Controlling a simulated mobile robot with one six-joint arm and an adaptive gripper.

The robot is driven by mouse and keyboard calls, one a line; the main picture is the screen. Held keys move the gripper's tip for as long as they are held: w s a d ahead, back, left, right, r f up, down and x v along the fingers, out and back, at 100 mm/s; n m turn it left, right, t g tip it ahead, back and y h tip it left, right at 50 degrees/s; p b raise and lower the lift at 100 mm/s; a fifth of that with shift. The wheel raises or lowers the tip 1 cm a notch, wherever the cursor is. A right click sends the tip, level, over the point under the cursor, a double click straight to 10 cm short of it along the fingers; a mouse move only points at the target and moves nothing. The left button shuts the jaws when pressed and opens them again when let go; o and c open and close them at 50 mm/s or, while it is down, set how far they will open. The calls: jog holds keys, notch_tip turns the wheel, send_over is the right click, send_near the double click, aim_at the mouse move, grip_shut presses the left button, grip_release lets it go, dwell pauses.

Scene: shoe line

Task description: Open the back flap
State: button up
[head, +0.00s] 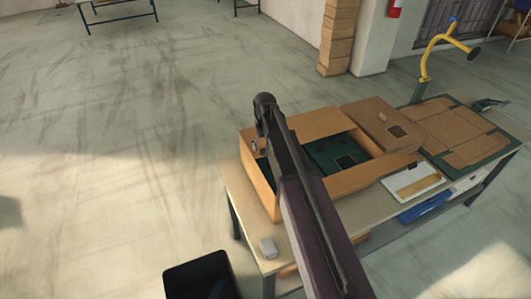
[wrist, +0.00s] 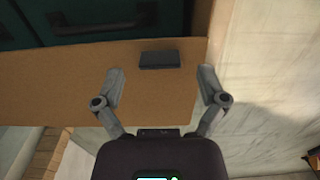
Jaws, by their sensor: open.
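An open cardboard carton (head: 262,190) stands on the table, with a dark green box (head: 325,152) inside it. A cardboard flap stretches along its far side (head: 312,123), and another flap sticks out at its right front (head: 375,176). In the wrist view a flat cardboard flap (wrist: 60,90) lies below my gripper (wrist: 167,84), with a small dark block (wrist: 160,60) on it. My fingers are spread, with nothing between them; the block is just beyond the tips. I cannot tell whether they touch the flap. In the head view my arm hides part of the carton, and my fingers are not clear.
A brown box (head: 375,122) lies right of the carton, beside a green mat with flat cardboard (head: 455,130).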

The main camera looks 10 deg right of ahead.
jog(key=shift+f+b, duration=0.65)
jog(key=shift+f, duration=0.25)
grip_shut()
jog(key=shift+r, duration=0.1)
jog(key=shift+w+r, duration=0.1)
jog(key=shift+r, duration=0.05)
